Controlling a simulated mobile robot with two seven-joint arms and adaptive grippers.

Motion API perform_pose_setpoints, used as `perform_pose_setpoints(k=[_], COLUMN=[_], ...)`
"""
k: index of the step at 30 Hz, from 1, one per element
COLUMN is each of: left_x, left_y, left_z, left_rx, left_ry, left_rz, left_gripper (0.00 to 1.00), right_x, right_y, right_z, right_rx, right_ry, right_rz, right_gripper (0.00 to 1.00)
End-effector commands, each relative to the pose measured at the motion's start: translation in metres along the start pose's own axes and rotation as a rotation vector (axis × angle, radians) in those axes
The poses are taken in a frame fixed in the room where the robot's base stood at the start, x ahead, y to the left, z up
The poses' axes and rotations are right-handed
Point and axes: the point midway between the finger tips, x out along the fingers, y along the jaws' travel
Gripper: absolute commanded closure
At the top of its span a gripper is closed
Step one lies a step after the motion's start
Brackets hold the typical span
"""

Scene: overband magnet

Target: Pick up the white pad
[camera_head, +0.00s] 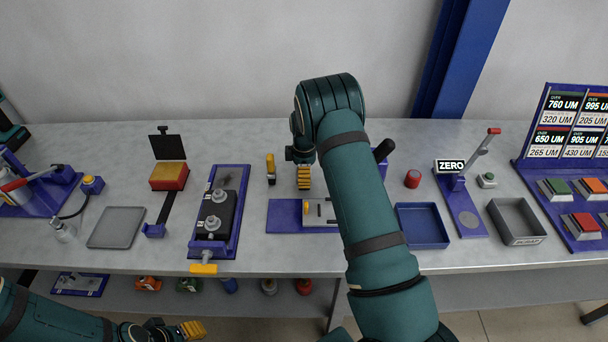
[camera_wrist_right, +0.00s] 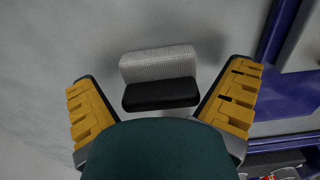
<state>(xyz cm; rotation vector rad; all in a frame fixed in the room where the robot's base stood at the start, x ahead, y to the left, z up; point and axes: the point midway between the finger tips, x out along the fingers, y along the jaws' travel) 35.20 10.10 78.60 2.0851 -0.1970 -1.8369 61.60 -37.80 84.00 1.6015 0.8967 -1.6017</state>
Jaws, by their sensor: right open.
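The white pad (camera_wrist_right: 158,64) is a small block with a pale textured face and a black lower part. In the right wrist view it lies on the grey bench top between my open fingers and ahead of them, touching neither. My right gripper (camera_wrist_right: 162,105) is open and empty; in the head view its yellow fingers (camera_head: 287,172) point down over the middle of the bench. I cannot make out the pad in the head view. My left gripper (camera_head: 190,328) is low at the front left, below the bench edge, its opening unclear.
A blue fixture (camera_head: 284,216) lies just in front of my right gripper. A blue frame with a black block (camera_head: 217,215) stands to its left, a red and yellow block (camera_head: 169,176) farther left. A blue tray (camera_head: 422,226) and a grey tray (camera_head: 516,222) are to the right.

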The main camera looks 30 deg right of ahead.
Motion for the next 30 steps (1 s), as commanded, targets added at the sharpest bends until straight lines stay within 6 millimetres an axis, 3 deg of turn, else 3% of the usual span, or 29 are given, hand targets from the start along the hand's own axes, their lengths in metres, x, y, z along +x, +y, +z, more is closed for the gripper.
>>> perform_pose_setpoints(k=[1,6,10,22,30], left_x=[0.0,0.0,0.0,-0.001,-0.005], left_y=[0.0,0.0,0.0,0.0,0.002], left_z=[0.0,0.0,0.0,0.0,-0.002], left_rx=[0.0,0.0,0.0,0.0,-0.001], left_ry=[0.0,0.0,0.0,0.001,0.005], left_rz=[0.0,0.0,0.0,0.0,0.0], left_gripper=[0.53,0.53,0.53,0.53,0.53], right_x=[0.0,0.0,-0.001,-0.004,-0.048], right_y=[0.0,0.0,0.0,0.0,0.001], right_z=[0.0,0.0,0.0,0.0,0.0], right_rx=[0.0,0.0,0.0,0.0,0.001], right_ry=[0.0,0.0,0.0,0.001,0.003], right_rz=[0.0,0.0,0.0,0.001,0.003], right_gripper=[0.04,0.59,0.66,0.67,0.68])
